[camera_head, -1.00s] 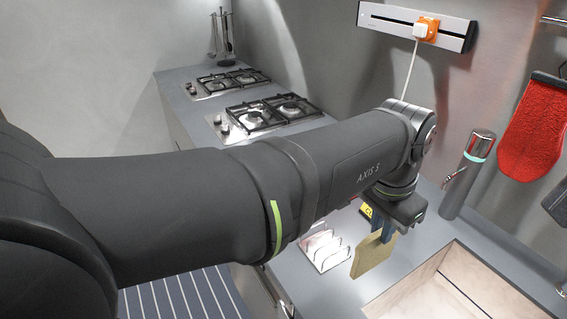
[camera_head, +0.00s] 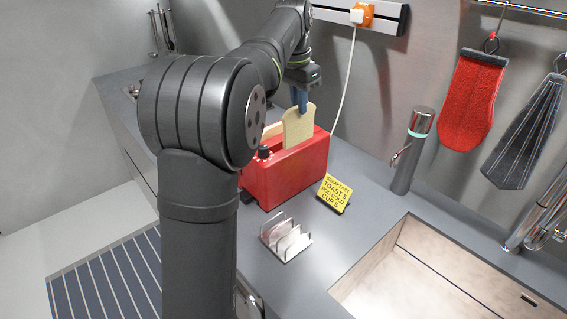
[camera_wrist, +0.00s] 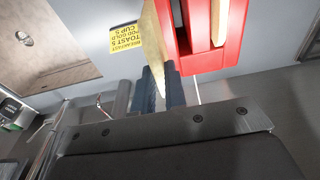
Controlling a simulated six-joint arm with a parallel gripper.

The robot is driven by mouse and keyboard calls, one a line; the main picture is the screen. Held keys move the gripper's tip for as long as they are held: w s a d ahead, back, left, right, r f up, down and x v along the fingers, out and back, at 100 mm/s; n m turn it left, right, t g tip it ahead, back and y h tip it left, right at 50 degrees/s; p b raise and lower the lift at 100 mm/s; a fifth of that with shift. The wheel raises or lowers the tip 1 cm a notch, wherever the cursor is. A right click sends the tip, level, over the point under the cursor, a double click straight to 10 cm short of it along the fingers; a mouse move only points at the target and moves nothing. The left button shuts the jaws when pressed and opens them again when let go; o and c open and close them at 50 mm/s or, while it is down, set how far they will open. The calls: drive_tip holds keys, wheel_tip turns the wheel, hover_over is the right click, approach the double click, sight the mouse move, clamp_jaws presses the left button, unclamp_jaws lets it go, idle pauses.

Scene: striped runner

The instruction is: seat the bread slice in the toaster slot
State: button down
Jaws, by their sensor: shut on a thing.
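My gripper (camera_head: 301,103) is shut on the top edge of a tan bread slice (camera_head: 298,129) and holds it upright over the red toaster (camera_head: 290,178). The slice's lower edge is close to the toaster top; I cannot tell whether it has entered the slot. In the wrist view the slice (camera_wrist: 153,38) lies between the dark blue fingers (camera_wrist: 161,86), and the toaster (camera_wrist: 207,60) is just to its right. Another slice (camera_wrist: 219,20) stands in the toaster's farther slot; it shows partly behind the held slice in the head view (camera_head: 272,131).
A yellow sign (camera_head: 334,191) stands right of the toaster, and a wire rack (camera_head: 287,240) with pale slices is in front. A white cord (camera_head: 347,85) runs down the wall behind.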

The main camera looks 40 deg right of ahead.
drive_tip(key=w+f, duration=0.1)
drive_tip(key=f, duration=0.2)
drive_tip(key=w+f, duration=0.2)
drive_tip(key=f, duration=0.1)
drive_tip(key=w+f, duration=0.1)
drive_tip(key=f, duration=0.3)
drive_tip(key=shift+w+d, duration=0.15)
drive_tip(key=shift+f, duration=0.15)
drive_tip(key=c, duration=1.5)
unclamp_jaws()
drive_tip(key=r, duration=0.4)
drive_tip(key=a+r, duration=0.1)
drive_tip(key=r, duration=0.7)
drive_tip(key=shift+a+r, duration=0.1)
drive_tip(key=shift+a, duration=0.15)
